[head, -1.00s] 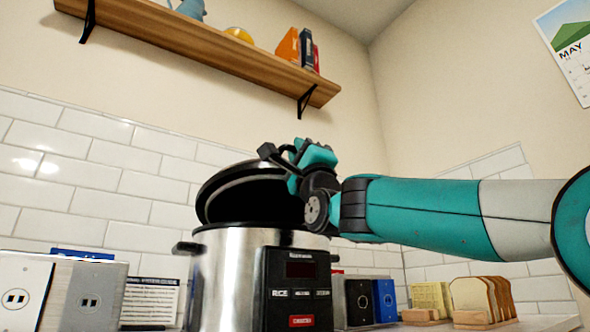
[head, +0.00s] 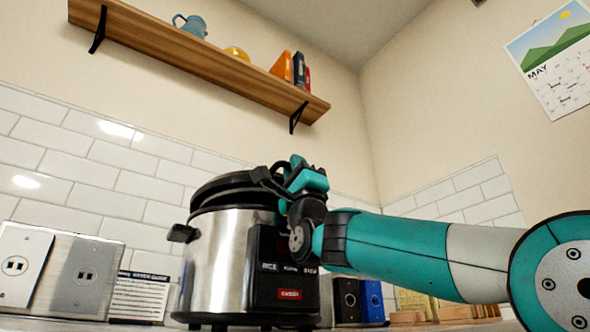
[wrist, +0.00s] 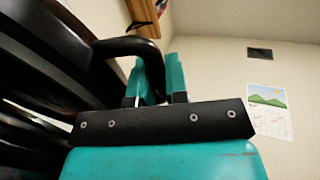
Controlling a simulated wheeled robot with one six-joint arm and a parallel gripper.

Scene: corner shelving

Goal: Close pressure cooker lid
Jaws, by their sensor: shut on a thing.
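The pressure cooker (head: 222,262) is a steel pot with a black front panel, standing on the counter in the head view. Its black lid (head: 218,187) is tilted only a little, low over the pot, with a narrow gap between lid and rim. My gripper (head: 290,176) is at the right side of the lid, shut on the black lid handle (wrist: 130,48). In the wrist view the curved handle passes between the teal fingers, and the dark lid fills the left side. My gripper and wrist hide the lid's right edge in the head view.
A wooden shelf (head: 205,58) with a blue jug and books hangs above. Left of the cooker are wall plates (head: 60,272) and a printed card (head: 140,296). A blue box (head: 372,300) and other items stand behind my arm at the right. A calendar (head: 560,72) hangs on the wall.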

